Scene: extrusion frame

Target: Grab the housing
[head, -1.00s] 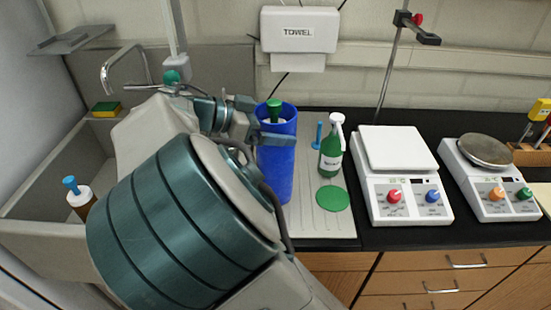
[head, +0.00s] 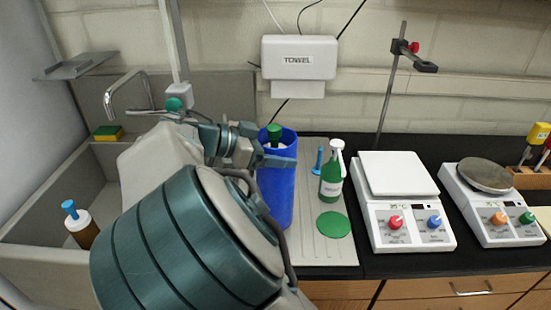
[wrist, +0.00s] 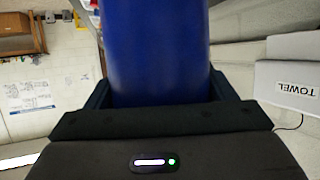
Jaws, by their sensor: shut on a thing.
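The housing appears to be the tall blue cylinder (head: 277,190), upright at the left part of the pale ribbed mat in the head view. A green-topped item (head: 274,134) shows at its open top. My gripper (head: 277,151) reaches it from the left near its upper end. In the wrist view the blue cylinder (wrist: 160,50) fills the space between the two dark fingers, and my gripper (wrist: 165,95) is shut on it. My arm hides the cylinder's lower left side, so I cannot tell whether its base touches the mat.
A sink with a faucet (head: 125,85) is at left. A towel dispenser (head: 299,60) hangs behind.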

